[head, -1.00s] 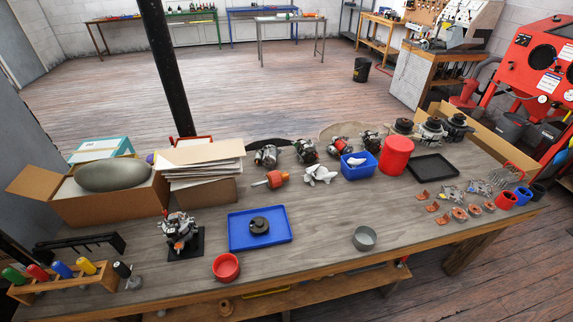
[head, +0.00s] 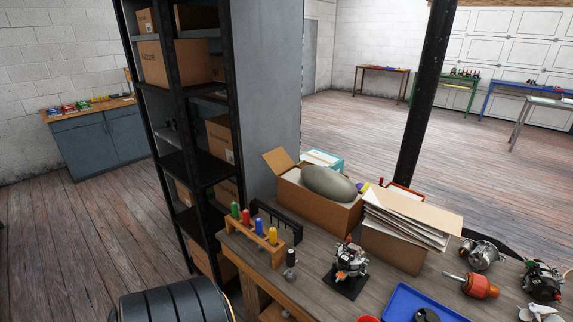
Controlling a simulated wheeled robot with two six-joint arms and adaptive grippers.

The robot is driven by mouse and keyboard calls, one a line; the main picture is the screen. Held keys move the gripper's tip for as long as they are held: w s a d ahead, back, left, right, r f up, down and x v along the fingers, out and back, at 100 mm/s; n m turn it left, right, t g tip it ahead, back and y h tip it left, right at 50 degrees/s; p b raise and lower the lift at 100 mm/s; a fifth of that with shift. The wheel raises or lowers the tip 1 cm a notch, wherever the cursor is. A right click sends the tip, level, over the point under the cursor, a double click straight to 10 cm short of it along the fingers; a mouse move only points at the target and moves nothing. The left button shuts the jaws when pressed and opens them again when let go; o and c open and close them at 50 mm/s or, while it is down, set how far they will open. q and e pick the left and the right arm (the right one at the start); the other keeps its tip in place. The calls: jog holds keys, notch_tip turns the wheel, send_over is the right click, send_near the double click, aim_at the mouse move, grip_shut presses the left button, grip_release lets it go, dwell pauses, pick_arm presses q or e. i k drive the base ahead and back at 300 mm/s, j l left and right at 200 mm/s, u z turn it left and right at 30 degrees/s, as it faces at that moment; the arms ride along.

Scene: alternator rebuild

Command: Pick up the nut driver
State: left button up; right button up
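A wooden tool rack (head: 240,232) stands at the left end of the workbench (head: 320,290). Handled tools stand upright in it: one green (head: 235,210), one red (head: 246,217), one blue (head: 259,227) and one yellow (head: 272,236). A tool with a black handle (head: 291,257) stands beside the rack's right end. I cannot tell from this view which of these is the nut driver. The tools' lower ends are partly hidden by the rack. Neither of my grippers is in view.
A black slotted holder (head: 277,222) lies behind the rack. An open cardboard box (head: 318,214) and a stack of papers (head: 405,217) stand behind. An alternator part (head: 350,262) and a blue tray (head: 400,302) are to the right. A tall black shelf (head: 190,130) stands left of the bench.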

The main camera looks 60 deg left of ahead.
aim_at(273, 232)
jog(key=u, duration=1.9)
jog(key=z, duration=0.65)
jog(key=j+z, duration=0.45)
jog(key=i+j+z, duration=0.1)
jog(key=j+z, duration=0.55)
jog(key=z, duration=0.2)
jog(key=k+j+z, duration=0.15)
jog(key=j+z, duration=0.25)
jog(key=k+j+z, duration=0.1)
jog(key=j+z, duration=0.15)
jog(key=z, duration=0.2)
jog(key=k+j+z, duration=0.15)
jog(key=k+j, duration=0.6)
jog(key=j, duration=0.25)
jog(key=k+j+z, duration=0.2)
jog(key=k+j, duration=0.6)
jog(key=j, duration=0.1)
